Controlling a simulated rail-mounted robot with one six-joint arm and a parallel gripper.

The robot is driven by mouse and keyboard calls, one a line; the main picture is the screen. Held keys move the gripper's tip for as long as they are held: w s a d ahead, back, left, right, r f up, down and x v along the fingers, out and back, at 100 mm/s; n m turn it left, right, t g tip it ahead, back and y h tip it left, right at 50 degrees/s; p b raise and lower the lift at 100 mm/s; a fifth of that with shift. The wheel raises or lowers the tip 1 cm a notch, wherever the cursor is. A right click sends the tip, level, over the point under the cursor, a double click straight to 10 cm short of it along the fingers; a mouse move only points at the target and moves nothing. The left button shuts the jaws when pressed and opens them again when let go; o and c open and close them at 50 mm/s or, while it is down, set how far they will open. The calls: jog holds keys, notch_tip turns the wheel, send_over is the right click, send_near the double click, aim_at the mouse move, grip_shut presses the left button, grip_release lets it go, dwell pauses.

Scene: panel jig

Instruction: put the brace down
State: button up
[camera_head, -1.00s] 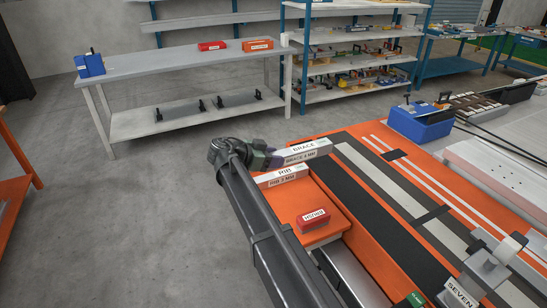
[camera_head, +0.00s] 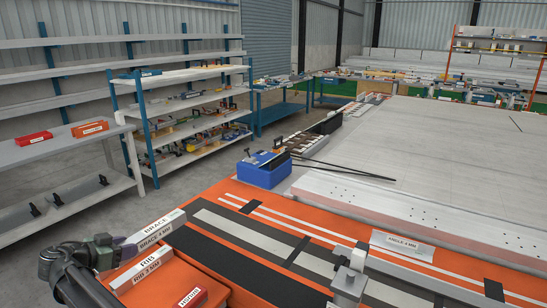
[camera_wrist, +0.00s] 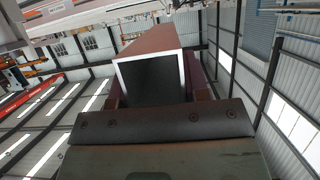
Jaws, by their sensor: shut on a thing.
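The brace (camera_head: 160,229) is a pale bar with BRACE labels, at the lower left of the head view, beside the black strip of the orange table. My gripper (camera_head: 118,250) is shut on its near left end. In the wrist view the held brace (camera_wrist: 150,75) shows as a hollow rectangular tube, its open end facing the camera between my jaws. The head view does not show clearly whether the brace touches the surface beneath it.
A red box (camera_head: 190,298) sits on the orange surface nearby. A blue box (camera_head: 264,169) stands at the table's far edge. A long labelled angle (camera_head: 415,250) lies to the right.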

aim_at(144, 305)
jog(key=shift+w+a+f+b, duration=0.1)
jog(key=shift+a+f+b, duration=0.15)
jog(key=shift+f, duration=0.25)
jog(key=shift+w+a+f+b, duration=0.1)
jog(key=shift+a+f+b, duration=0.1)
jog(key=shift+f, duration=0.25)
jog(key=shift+r, duration=0.15)
notch_tip(144, 305, down, 20)
jog(key=b, duration=2)
jog(key=shift+f, duration=0.2)
jog(key=shift+d+r, duration=0.1)
jog(key=shift+r, duration=0.2)
jog(key=shift+f, duration=0.25)
jog(key=o, duration=1.2)
jog(key=shift+r, duration=0.1)
